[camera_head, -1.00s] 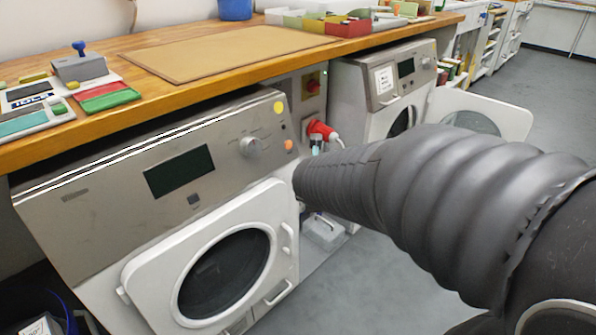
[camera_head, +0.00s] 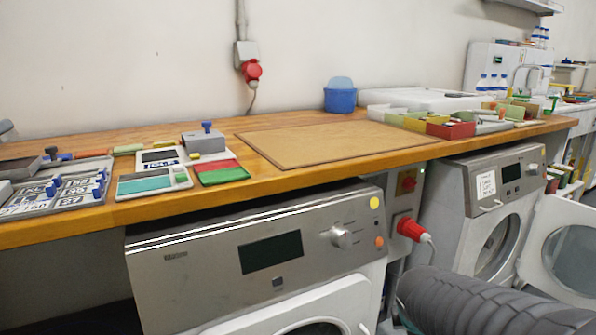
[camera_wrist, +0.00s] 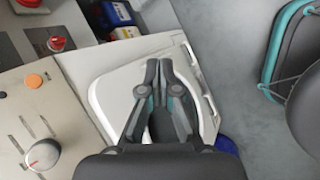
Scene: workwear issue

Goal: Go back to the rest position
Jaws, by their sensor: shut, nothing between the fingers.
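My gripper (camera_wrist: 158,75) shows in the wrist view with its two fingers together and nothing between them. It hangs over a white machine door (camera_wrist: 110,100), with the grey floor beyond. The head view does not show the gripper, only my grey sleeved arm at the lower right, in front of the right machine. In the wrist view a washing machine's control panel with an orange button (camera_wrist: 34,81) and a round knob (camera_wrist: 45,153) lies to the left of the gripper.
A wooden worktop (camera_head: 330,170) runs above the left washing machine (camera_head: 260,250) and the right machine (camera_head: 495,190). The right machine's round door (camera_head: 570,250) stands open. A red plug (camera_head: 410,229) sticks out between the machines. A blue tub (camera_head: 340,98) stands on the worktop.

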